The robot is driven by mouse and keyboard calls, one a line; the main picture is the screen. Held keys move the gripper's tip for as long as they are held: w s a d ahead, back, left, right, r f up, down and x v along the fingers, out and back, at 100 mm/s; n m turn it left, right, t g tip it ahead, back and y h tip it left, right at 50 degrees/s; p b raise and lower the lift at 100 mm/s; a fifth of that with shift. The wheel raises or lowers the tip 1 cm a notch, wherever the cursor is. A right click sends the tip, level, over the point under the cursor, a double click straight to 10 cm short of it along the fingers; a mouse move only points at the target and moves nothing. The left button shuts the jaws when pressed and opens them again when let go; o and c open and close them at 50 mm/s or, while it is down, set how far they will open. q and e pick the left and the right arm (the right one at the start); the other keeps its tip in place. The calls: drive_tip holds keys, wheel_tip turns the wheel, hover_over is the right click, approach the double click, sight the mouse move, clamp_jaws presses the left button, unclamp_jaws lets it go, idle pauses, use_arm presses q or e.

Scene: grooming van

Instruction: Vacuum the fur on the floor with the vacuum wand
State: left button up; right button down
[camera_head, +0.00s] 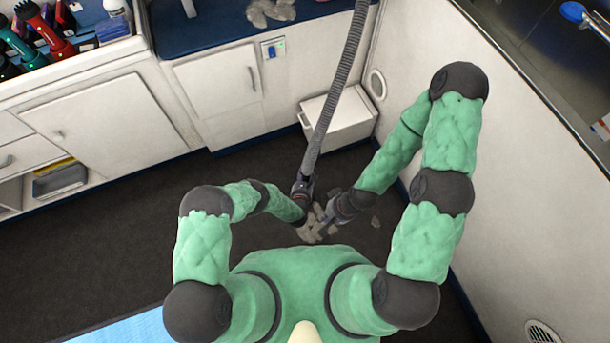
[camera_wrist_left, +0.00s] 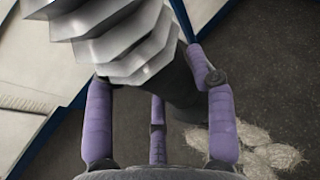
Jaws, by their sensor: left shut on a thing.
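The vacuum wand shows in the head view as a grey ribbed hose (camera_head: 336,85) running down from the top to my left gripper (camera_head: 304,186). In the left wrist view, the purple fingers of my left gripper (camera_wrist_left: 158,97) are shut around the wand, with its ribbed hose (camera_wrist_left: 122,38) above and a dark lower part (camera_wrist_left: 184,92) between the fingers. Grey fur (camera_head: 312,226) lies in clumps on the dark floor just below both hands; it also shows in the left wrist view (camera_wrist_left: 274,154). My right gripper (camera_head: 328,215) is low beside the fur; its fingers are too small to judge.
A white box (camera_head: 340,118) stands on the floor by the right wall. White cabinets (camera_head: 103,125) line the left and back. More grey clumps (camera_head: 270,11) lie on the blue surface at the top. A blue mat (camera_head: 120,328) is at lower left. The left floor is clear.

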sight(307, 180)
use_arm(q)
drive_tip(key=shift+s, duration=0.1)
idle(0.5)
drive_tip(key=shift+s+d, duration=0.15)
drive_tip(key=shift+s, duration=1.6)
drive_tip(key=shift+d, duration=0.1)
drive_tip(key=shift+w+d, duration=0.2)
drive_tip(key=shift+d, duration=0.8)
drive_tip(key=shift+w+d, duration=0.15)
drive_tip(key=shift+d, duration=0.8)
drive_tip(key=shift+w, duration=0.1)
drive_tip(key=shift+w, duration=2.8)
drive_tip(key=shift+s+d, duration=0.1)
